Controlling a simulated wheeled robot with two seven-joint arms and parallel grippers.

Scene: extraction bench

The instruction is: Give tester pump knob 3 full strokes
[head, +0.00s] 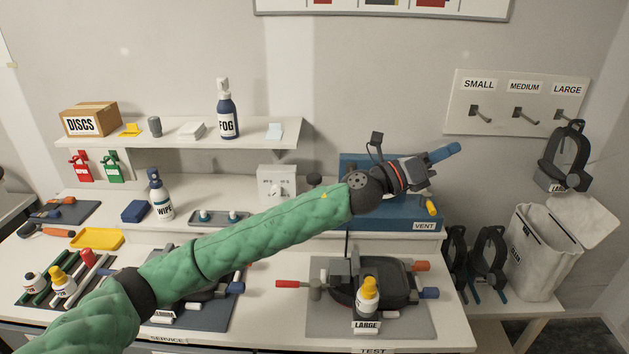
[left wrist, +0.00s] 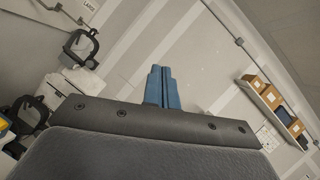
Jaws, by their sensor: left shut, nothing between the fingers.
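My left gripper (head: 445,152) is raised over the right part of a blue box (head: 394,222) labelled VENT. Its blue fingers are closed together, pointing right and slightly up, with nothing between them. They also show shut in the left wrist view (left wrist: 163,87), against a bare wall. The box has a yellow part (head: 431,207) at its right front. My forearm and wrist hide much of the box top. My right gripper is not in view.
A black device with a yellow-capped bottle (head: 367,294) lies on the grey TEST mat (head: 415,325) in front of the box. A shelf (head: 180,136) with a FOG bottle (head: 227,112) is at the back left. Hooks (head: 524,114) and a white bin (head: 545,255) are at the right.

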